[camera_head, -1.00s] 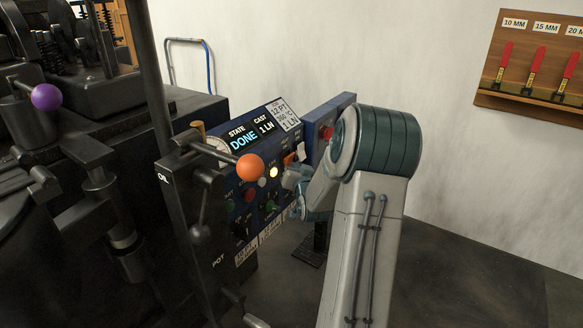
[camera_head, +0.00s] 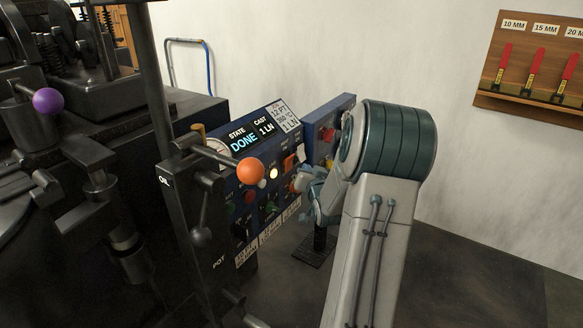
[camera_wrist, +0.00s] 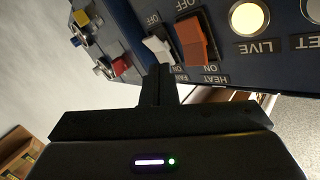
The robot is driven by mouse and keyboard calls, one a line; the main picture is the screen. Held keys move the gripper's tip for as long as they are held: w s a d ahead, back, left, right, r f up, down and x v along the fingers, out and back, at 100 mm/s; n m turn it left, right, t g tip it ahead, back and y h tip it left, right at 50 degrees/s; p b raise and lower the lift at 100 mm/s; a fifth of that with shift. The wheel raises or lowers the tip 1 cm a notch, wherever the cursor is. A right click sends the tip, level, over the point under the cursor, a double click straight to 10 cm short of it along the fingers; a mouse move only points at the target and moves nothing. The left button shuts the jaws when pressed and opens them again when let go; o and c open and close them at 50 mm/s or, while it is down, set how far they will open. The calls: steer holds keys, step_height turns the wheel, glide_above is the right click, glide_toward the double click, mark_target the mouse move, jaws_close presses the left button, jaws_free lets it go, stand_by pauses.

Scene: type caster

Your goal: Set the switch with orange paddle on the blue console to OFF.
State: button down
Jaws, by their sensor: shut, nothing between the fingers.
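The blue console (camera_head: 256,190) stands beside the black machine. Its switch with orange paddle (camera_wrist: 193,42) is labelled HEAT in the wrist view, where the lettering is upside down, with OFF at the picture's upper side and ON at the lower. I cannot tell surely which end is pressed in. It also shows in the head view (camera_head: 289,163). A white paddle switch (camera_wrist: 157,47) labelled FAN sits just left of it. My gripper (camera_wrist: 160,72) is shut and empty, its tips by the white paddle's lower end; contact is unclear. In the head view my wrist hides much of it.
A lit LIVE lamp (camera_wrist: 249,18) is right of the orange switch. Red, yellow and blue controls (camera_wrist: 120,66) are on a panel at left. A lever with an orange ball (camera_head: 250,171) stands before the console. Open floor lies at right.

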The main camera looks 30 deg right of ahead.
steer(key=shift+s+d+r, duration=0.2)
steer(key=shift+s+d, duration=0.05)
steer(key=shift+s, duration=0.3)
steer(key=shift+s+d+r, duration=0.2)
steer(key=shift+s, duration=0.3)
steer(key=shift+p, duration=0.3)
